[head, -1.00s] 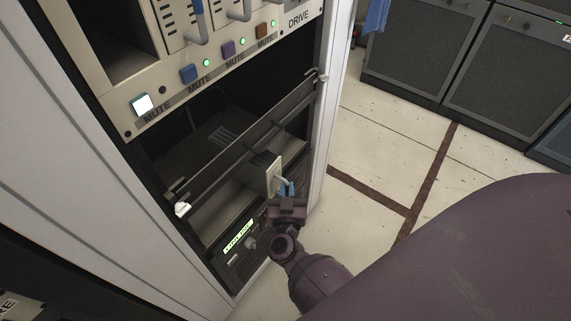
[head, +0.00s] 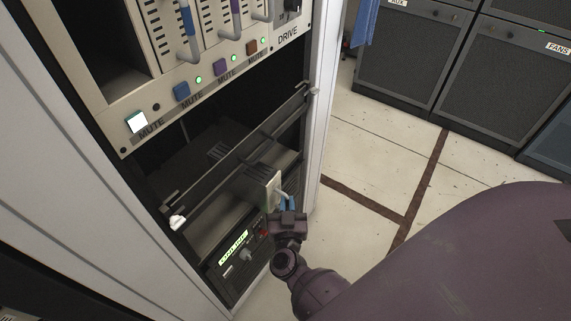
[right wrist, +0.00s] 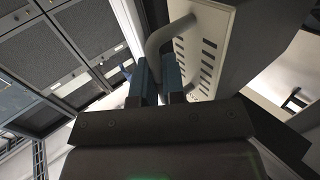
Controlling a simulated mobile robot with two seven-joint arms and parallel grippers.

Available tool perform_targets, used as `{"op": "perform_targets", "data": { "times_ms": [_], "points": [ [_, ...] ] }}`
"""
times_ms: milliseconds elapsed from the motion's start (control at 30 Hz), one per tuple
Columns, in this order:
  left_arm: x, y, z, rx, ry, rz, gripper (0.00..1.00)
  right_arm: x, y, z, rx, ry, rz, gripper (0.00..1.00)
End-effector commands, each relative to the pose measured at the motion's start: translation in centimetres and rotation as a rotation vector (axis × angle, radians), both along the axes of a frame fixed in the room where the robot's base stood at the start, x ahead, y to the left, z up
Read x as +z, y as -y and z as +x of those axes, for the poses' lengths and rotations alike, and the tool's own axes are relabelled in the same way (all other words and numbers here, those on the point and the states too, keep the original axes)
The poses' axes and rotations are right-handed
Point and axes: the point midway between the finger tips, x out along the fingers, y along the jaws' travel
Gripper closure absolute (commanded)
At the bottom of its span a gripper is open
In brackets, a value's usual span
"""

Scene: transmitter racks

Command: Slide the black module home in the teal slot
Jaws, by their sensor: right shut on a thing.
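The module has a cream vented front panel (head: 272,190) and a darker body behind it; in the right wrist view the panel (right wrist: 207,50) shows its slots and grey bent handle (right wrist: 165,36). My right gripper (head: 287,203) is shut on this handle with blue fingertips, which also show in the right wrist view (right wrist: 160,78). It holds the module in front of the lower rack, below and right of the upper row. An empty dark slot (head: 100,45) opens at the upper left, above a white-lit button (head: 136,121); its teal colour is not clear. My left gripper is not in view.
Fitted modules with coloured handles (head: 187,20) stand right of the empty slot. A dark rail (head: 245,150) crosses the open bay below. A unit with a lit display (head: 233,246) is lower down. Dark cabinets (head: 410,60) stand across the clear floor.

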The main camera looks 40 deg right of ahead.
Motion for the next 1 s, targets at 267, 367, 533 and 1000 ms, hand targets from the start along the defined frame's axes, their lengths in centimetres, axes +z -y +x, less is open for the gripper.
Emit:
{"op": "perform_targets", "data": {
  "times_ms": [267,367,533,1000],
  "points": [
    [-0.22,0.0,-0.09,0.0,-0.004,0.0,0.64,-1.16,0.49,-1.05,-0.004,-0.021,-0.005,1.0],
    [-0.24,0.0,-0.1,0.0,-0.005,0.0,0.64,-1.21,0.51,-1.06,-0.004,-0.023,-0.005,1.0],
    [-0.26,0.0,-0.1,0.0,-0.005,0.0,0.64,-1.24,0.52,-1.07,-0.004,-0.023,-0.006,0.69],
    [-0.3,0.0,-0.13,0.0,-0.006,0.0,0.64,-1.36,0.04,-1.75,-0.004,-0.027,-0.004,0.6]
  ]
}}
